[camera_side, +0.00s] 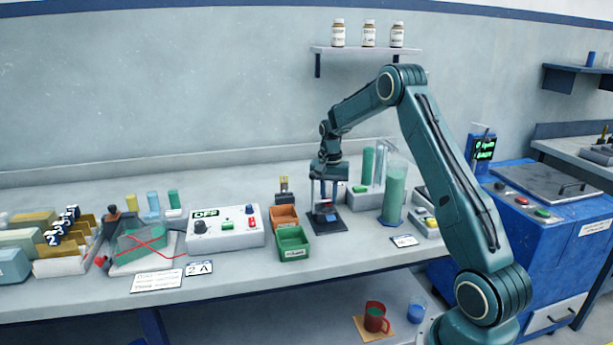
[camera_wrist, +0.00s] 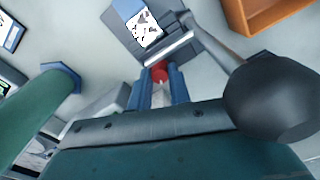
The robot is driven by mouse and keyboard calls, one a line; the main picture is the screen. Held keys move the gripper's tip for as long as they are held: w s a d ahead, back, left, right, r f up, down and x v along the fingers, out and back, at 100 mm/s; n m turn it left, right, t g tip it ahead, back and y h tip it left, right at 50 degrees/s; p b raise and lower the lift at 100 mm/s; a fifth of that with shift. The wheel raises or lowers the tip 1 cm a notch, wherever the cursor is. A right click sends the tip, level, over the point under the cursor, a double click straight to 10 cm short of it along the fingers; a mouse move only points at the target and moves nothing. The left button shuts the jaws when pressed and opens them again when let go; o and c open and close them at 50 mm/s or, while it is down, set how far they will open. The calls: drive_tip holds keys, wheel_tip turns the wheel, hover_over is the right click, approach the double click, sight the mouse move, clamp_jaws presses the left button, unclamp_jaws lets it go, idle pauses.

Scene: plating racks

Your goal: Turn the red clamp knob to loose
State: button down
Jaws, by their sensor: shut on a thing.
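My gripper (camera_side: 325,202) points down over a small dark clamp stand (camera_side: 328,227) in the middle of the bench. In the wrist view its two blue fingers (camera_wrist: 161,82) are shut on the red clamp knob (camera_wrist: 159,73), one on each side. Only the top of the knob shows between the fingertips. A pale metal bar (camera_wrist: 166,50) lies just beyond it. The dark base (camera_wrist: 122,32) of the stand carries a blue block with a speckled white face (camera_wrist: 146,28). The knob's turn angle cannot be read. In the side view the fingers mostly hide the knob.
A black ball-ended lever (camera_wrist: 283,98) stands close to the right of my gripper in the wrist view. A tall green cylinder (camera_side: 394,194) stands right of the stand. Orange (camera_side: 285,222) and green (camera_side: 293,254) bins sit to its left, beside a control box (camera_side: 226,240).

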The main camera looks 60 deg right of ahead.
sight(329, 198)
drive_tip(key=c, duration=1.3)
unclamp_jaws()
drive_tip(key=shift+r, duration=0.1)
wheel_tip(329, 198, up, 14)
